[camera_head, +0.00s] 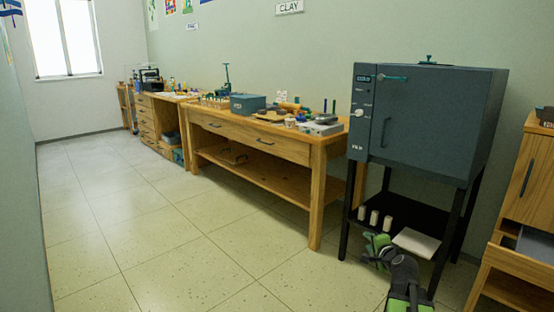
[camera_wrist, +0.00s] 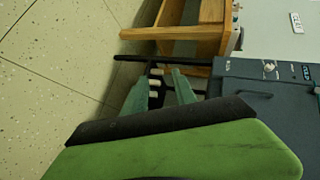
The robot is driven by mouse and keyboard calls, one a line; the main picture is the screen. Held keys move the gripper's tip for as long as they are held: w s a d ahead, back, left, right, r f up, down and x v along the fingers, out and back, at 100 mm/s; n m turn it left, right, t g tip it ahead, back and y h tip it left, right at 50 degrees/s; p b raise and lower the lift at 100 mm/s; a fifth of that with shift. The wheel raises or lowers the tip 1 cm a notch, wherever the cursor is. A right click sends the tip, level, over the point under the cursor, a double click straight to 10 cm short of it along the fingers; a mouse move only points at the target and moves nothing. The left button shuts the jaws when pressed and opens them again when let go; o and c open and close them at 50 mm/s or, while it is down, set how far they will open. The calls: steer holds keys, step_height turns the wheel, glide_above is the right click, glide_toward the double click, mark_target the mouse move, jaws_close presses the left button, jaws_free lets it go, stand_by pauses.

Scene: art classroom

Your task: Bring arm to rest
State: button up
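My arm reaches up from the lower right of the head view, in front of the dark kiln stand. My gripper (camera_head: 376,246) is at its end, low beside the stand's shelf. In the wrist view the two green fingers of my gripper (camera_wrist: 159,74) stand apart, with a gap between their tips. Nothing shows held between them. Whether the gripper touches the stand I cannot tell.
A grey kiln (camera_head: 425,120) stands on a black stand (camera_head: 345,218). Small white cylinders (camera_head: 374,219) and a pale slab (camera_head: 416,242) are on its shelf. A wooden workbench (camera_head: 262,142) is left, a wooden cabinet (camera_head: 530,185) right. The tiled floor (camera_head: 130,220) is clear.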

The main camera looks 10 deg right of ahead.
steer(key=w+a+f+n+g+y+p, duration=0.1)
steer(key=a+f+n+y, duration=0.15)
steer(key=a, duration=0.75)
steer(key=w+a+f+n+g+y, duration=0.1)
steer(key=a+n+g, duration=0.15)
steer(key=a, duration=0.65)
steer(key=w+a+f+n+y+p, duration=0.15)
steer(key=a+n, duration=0.25)
steer(key=a, duration=0.6)
steer(key=s+a+f+n+g, duration=0.6)
steer(key=s+a+n+g, duration=0.1)
steer(key=s+a, duration=0.35)
steer(key=s+d+f+n+g+h, duration=0.1)
steer(key=s+d+g+h, duration=0.25)
steer(key=s, duration=0.25)
step_height(320, 180, up, 38)
steer(key=s+p, duration=0.1)
steer(key=p, duration=3.7)
steer(key=shift+d+f+n+y, duration=0.15)
steer(key=shift+d+n+y, duration=0.15)
steer(key=shift+n+y, duration=0.15)
